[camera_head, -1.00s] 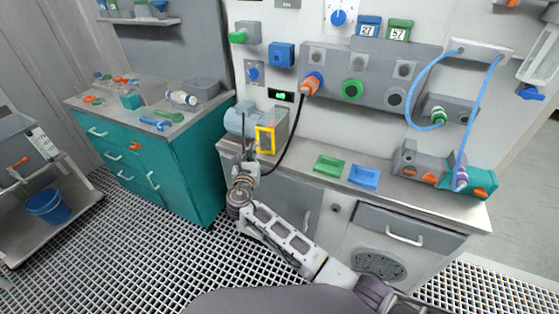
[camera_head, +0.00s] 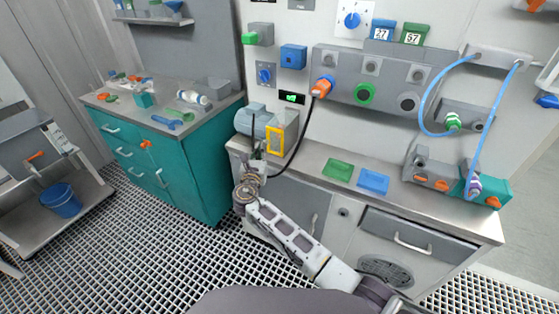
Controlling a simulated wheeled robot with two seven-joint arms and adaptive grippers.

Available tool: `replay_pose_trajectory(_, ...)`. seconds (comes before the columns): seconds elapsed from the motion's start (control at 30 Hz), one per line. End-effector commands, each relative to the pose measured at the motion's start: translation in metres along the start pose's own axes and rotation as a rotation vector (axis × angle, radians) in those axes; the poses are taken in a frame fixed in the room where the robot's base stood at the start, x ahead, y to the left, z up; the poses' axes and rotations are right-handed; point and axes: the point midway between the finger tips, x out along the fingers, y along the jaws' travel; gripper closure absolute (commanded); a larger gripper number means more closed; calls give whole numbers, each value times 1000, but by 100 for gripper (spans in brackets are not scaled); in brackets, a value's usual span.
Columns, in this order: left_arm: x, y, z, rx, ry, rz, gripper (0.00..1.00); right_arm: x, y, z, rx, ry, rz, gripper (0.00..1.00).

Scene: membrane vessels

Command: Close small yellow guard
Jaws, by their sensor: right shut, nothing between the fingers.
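The small yellow guard (camera_head: 269,140) is an upright rectangular frame on the front of a grey box beside a blue-grey motor-like cylinder (camera_head: 245,121), at the left end of the bench. My right gripper (camera_head: 256,146) is shut and empty, just left of the guard and in front of the cylinder. It partly hides the cylinder's lower part. I cannot tell whether the gripper touches the guard, nor whether the guard sits fully against the box. My left gripper is not in view.
A black cable (camera_head: 299,146) hangs from an orange plug (camera_head: 322,87) close to the right of the guard. A green tray (camera_head: 338,170) and a blue tray (camera_head: 373,181) lie on the bench (camera_head: 410,207). A teal cabinet (camera_head: 196,163) stands to the left.

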Motion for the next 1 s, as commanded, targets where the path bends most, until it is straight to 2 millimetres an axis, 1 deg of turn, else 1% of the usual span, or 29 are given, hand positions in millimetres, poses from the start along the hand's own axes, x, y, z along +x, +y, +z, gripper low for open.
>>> replay_pose_trajectory(0.17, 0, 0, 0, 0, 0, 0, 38, 0, 0, 9, 2, -1, -1, 100)
replay_pose_trajectory(0.27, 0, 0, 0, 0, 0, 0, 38, 0, 0, 19, 3, -1, 0, 100)
replay_pose_trajectory(0.6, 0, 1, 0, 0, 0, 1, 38, 0, 0, 66, 4, -2, 0, 100)
replay_pose_trajectory(0.8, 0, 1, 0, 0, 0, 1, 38, 0, 0, 89, 2, -1, -1, 100)
replay_pose_trajectory(1.0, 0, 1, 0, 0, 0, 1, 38, 0, 0, 98, 1, 1, 0, 100)
